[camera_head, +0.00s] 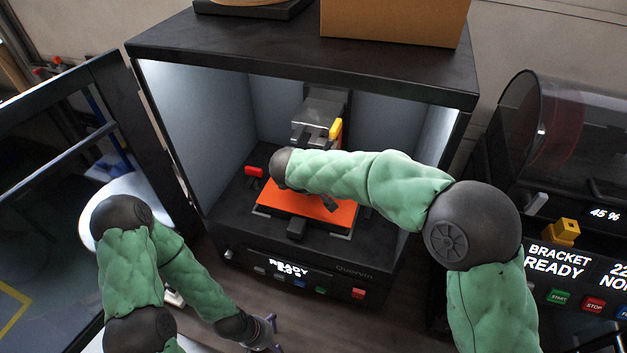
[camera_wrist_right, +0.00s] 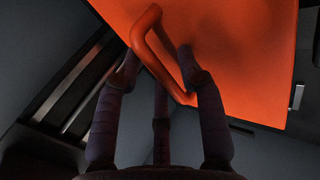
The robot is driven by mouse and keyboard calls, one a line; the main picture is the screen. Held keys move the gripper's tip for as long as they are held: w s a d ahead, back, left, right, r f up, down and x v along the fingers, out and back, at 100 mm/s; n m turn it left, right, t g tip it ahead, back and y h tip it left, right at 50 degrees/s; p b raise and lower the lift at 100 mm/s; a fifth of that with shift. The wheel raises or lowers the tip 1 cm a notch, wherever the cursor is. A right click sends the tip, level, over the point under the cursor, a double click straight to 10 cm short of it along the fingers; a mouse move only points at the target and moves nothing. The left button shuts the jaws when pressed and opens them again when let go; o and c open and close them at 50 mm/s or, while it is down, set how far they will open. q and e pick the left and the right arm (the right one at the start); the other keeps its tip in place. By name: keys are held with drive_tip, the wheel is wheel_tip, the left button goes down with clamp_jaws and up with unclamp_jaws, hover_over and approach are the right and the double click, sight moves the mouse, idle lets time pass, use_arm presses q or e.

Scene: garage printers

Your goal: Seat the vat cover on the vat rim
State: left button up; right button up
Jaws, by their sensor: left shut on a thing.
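The orange vat cover (camera_head: 283,201) lies low inside the lit printer, above the build area. My right arm and wrist hide much of it, and I cannot tell whether it rests fully on the vat rim. In the right wrist view the cover (camera_wrist_right: 235,45) has a raised orange handle (camera_wrist_right: 160,68). My right gripper (camera_wrist_right: 158,62) has its dark fingers on either side of this handle; whether they clamp it is unclear. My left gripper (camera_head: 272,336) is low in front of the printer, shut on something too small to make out.
The printer housing (camera_head: 300,62) surrounds my right forearm with its walls and roof. A yellow-tipped grey mechanism (camera_head: 318,117) stands behind the cover. A red knob (camera_head: 254,171) is left of it. An open door (camera_head: 50,190) stands at left; another machine (camera_head: 575,150) is right.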

idle(0.3)
drive_tip(key=v, duration=0.8)
drive_tip(key=shift+d+r, duration=0.1)
